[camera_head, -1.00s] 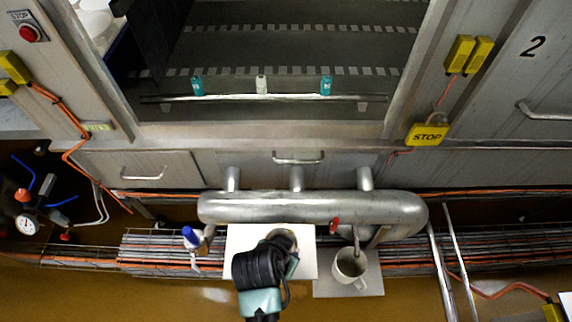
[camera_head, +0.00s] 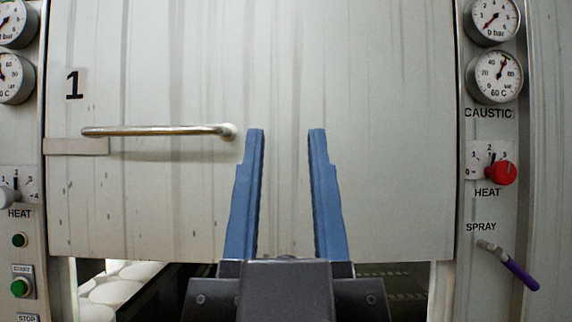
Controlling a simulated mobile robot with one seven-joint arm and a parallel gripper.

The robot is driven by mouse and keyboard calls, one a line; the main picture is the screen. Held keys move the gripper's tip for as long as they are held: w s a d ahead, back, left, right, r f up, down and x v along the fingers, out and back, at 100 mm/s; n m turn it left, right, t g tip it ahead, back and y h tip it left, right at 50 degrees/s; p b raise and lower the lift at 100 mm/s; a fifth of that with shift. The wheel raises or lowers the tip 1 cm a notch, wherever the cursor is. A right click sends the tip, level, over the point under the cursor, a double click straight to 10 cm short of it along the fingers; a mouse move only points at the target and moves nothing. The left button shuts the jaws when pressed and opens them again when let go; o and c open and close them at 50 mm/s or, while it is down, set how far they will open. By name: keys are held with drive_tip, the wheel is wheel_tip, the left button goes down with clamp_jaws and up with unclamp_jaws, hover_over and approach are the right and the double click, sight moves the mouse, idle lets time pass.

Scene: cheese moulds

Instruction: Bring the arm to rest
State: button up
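My gripper (camera_head: 286,131) is in the middle of the view, its two blue fingers pointing up in the picture. The fingers stand well apart with nothing between them, so it is open and empty. Behind it is a large pale metal door (camera_head: 385,120) marked 1. A horizontal metal bar handle (camera_head: 160,131) on that door ends just left of the left fingertip. I cannot tell how far the fingers are from the door. The rest of my arm is out of view.
Right of the door, a panel holds gauges (camera_head: 495,76), a red heat knob (camera_head: 501,173) and a purple-handled spray lever (camera_head: 520,273). Gauges and green buttons (camera_head: 19,287) line the left edge. Pale round pieces (camera_head: 118,291) show below the door.

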drive_tip(key=shift+s+r, duration=0.15)
wheel_tip(320, 180, up, 8)
drive_tip(key=p, duration=0.7)
drive_tip(key=shift+f+p, duration=0.25)
drive_tip(key=shift+p, duration=0.05)
idle(0.4)
